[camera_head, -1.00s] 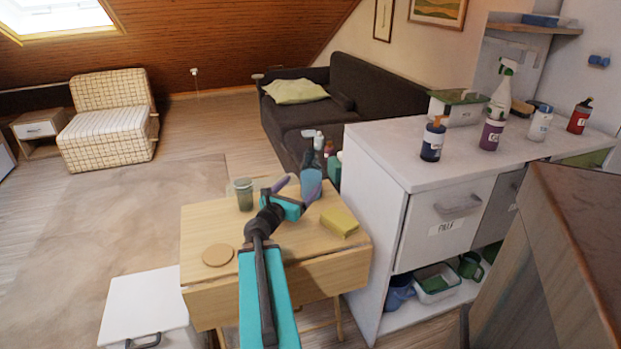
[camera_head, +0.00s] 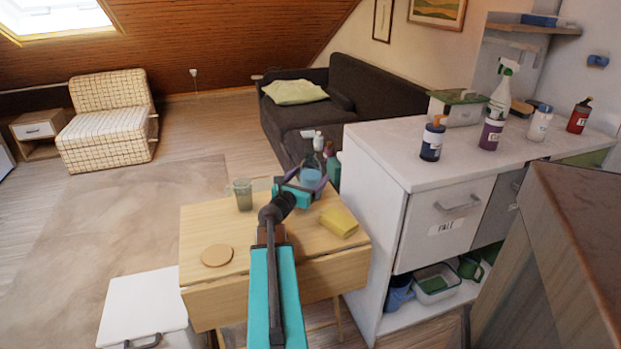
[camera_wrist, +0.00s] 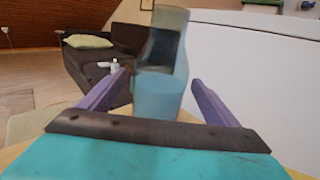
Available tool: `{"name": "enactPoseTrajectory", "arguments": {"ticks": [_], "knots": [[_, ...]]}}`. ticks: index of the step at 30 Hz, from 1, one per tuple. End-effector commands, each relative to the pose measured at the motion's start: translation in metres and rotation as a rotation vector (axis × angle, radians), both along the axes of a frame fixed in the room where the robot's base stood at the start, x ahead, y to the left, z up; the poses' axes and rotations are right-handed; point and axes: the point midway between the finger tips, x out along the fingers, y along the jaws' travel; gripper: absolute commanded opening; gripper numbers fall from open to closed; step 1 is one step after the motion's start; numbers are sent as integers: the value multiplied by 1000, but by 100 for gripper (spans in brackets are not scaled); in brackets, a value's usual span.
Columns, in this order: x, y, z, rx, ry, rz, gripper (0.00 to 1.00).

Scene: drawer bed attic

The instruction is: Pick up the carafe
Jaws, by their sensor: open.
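The carafe (camera_head: 311,171) is a clear glass vessel with blue liquid. It stands upright at the back right of the small wooden table (camera_head: 207,222). In the wrist view the carafe (camera_wrist: 160,95) is centred between my two purple fingers, with a finger apart on each side. My gripper (camera_head: 299,186) is open and empty, at the near side of the carafe; it also shows in the wrist view (camera_wrist: 158,78). The gripper body hides the carafe's base, so I cannot tell how deep it sits between the fingers.
A green-grey cup (camera_head: 243,194), a round coaster (camera_head: 217,256) and a yellow sponge (camera_head: 339,222) are on the table. Bottles (camera_head: 333,168) stand just behind the carafe. A white cabinet (camera_head: 376,217) borders the table on the right. A dark sofa (camera_head: 350,90) is behind.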

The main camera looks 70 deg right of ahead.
Motion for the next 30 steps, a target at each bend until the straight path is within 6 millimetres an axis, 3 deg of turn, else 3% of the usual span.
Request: {"name": "enactPoseTrajectory", "arguments": {"ticks": [8, 21, 30], "knots": [[0, -5, -1, 0, 0, 0, 84], [-2, -43, -6, 0, 0, 1, 84], [-3, -51, -5, 0, 0, 2, 84]]}}
